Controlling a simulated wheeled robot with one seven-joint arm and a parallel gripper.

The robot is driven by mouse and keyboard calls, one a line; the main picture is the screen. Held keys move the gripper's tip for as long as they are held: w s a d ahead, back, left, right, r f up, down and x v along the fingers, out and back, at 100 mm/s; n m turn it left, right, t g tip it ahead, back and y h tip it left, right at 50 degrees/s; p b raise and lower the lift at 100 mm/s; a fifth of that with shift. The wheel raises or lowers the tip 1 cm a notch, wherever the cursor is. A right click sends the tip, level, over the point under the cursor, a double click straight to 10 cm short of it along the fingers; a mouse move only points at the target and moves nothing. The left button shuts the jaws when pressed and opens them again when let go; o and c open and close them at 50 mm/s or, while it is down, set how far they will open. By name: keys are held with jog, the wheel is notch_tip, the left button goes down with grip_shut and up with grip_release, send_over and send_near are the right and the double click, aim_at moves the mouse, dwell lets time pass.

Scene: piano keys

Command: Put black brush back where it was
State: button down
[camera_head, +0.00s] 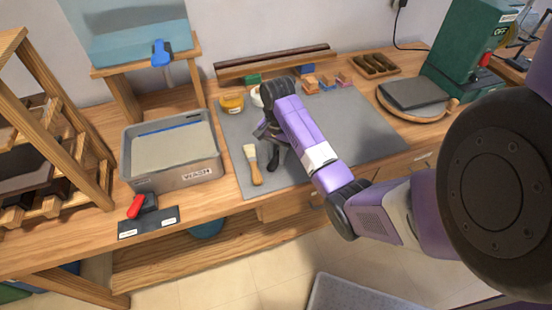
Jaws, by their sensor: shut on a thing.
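My gripper (268,133) is in the camera_head view, low over the left part of the grey mat (350,130) and partly hidden by my purple arm. It is shut on a dark thing, which looks like the black brush (275,158). Its dark shape reaches down toward the mat, and its outline is hard to tell from my dark fingers. I cannot tell whether it touches the mat. A brush with a wooden handle and pale bristles (252,165) lies on the mat just left of it.
A grey wash bin (172,160) and a red-handled tool (142,207) on a dark plate are at the left. A round board (415,100) is at the right. The mat's right part is clear.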

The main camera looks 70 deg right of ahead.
aim_at(276, 156)
dwell(0.3)
jog(key=c, duration=1.1)
grip_release()
jog(key=shift+f, duration=0.1)
notch_tip(276, 156, up, 12)
jog(key=p, duration=0.7)
jog(key=shift+d, duration=0.25)
